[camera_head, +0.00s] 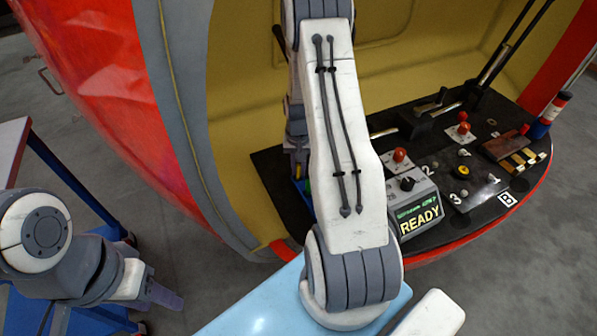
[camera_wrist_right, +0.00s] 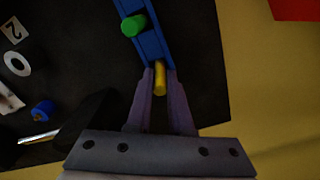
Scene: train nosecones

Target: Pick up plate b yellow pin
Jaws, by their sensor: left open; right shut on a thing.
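In the right wrist view, a yellow pin (camera_wrist_right: 160,78) is between the fingertips of my right gripper (camera_wrist_right: 160,84), which is shut on it. The pin is at the near end of a blue rack (camera_wrist_right: 152,44); I cannot tell whether it is clear of the rack. A green pin (camera_wrist_right: 133,25) is in the rack further up. In the head view my right arm hides its gripper and most of the rack. Plate B (camera_head: 484,194), with a B label, carries a yellow round piece (camera_head: 462,169). My left gripper (camera_head: 163,296) is open and empty at lower left.
The black console (camera_head: 262,165) holds a READY display box (camera_head: 414,212), red-knobbed levers (camera_head: 399,155) and a red-and-blue cylinder (camera_head: 550,114). A yellow wall (camera_head: 240,80) rises behind it. A light blue surface (camera_head: 250,310) lies in front, and a blue-framed table (camera_head: 65,165) stands left.

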